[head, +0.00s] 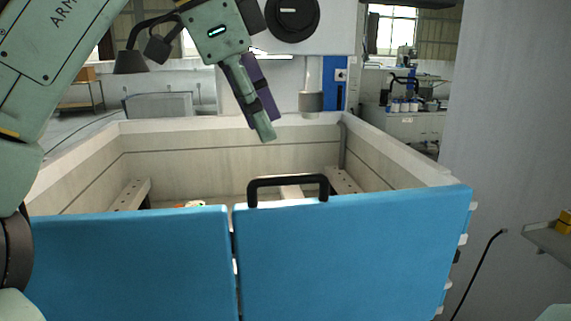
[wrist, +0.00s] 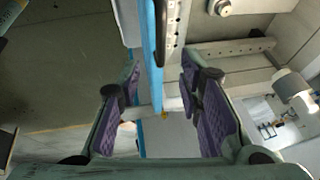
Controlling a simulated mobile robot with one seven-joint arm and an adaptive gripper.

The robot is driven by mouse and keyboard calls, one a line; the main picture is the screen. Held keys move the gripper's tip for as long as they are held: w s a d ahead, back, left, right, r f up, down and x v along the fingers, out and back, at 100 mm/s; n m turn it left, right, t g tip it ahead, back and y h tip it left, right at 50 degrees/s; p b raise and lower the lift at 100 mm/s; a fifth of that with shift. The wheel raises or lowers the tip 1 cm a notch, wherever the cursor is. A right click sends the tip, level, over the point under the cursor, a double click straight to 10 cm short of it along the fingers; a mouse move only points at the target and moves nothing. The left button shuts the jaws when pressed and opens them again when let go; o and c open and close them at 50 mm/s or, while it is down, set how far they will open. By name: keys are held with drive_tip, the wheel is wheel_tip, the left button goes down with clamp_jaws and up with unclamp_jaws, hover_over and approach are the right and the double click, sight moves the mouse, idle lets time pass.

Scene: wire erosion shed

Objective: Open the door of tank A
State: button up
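The tank (head: 330,121) is a pale open-topped box with a blue front in two panels. The right blue door (head: 350,255) carries a black bar handle (head: 288,182) on its top edge and looks shut, level with the left blue panel (head: 130,265). My gripper (head: 265,136) hangs above the tank, its tip up and left of the handle in the head view and apart from it. In the wrist view my gripper (wrist: 160,82) is open and empty, purple pads facing each other. A blue edge (wrist: 158,45) shows beyond the gap.
A white machine head with a grey cylinder (head: 311,102) hangs over the tank's back. Slotted rails (head: 131,194) lie inside the tank. A grey wall (head: 510,120) and a small shelf (head: 550,240) stand at the right.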

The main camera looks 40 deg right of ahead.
sight(285, 178)
drive_tip(key=x, duration=0.9)
drive_tip(key=shift+f, duration=0.1)
drive_tip(key=shift+c, duration=0.2)
clamp_jaws()
idle(0.4)
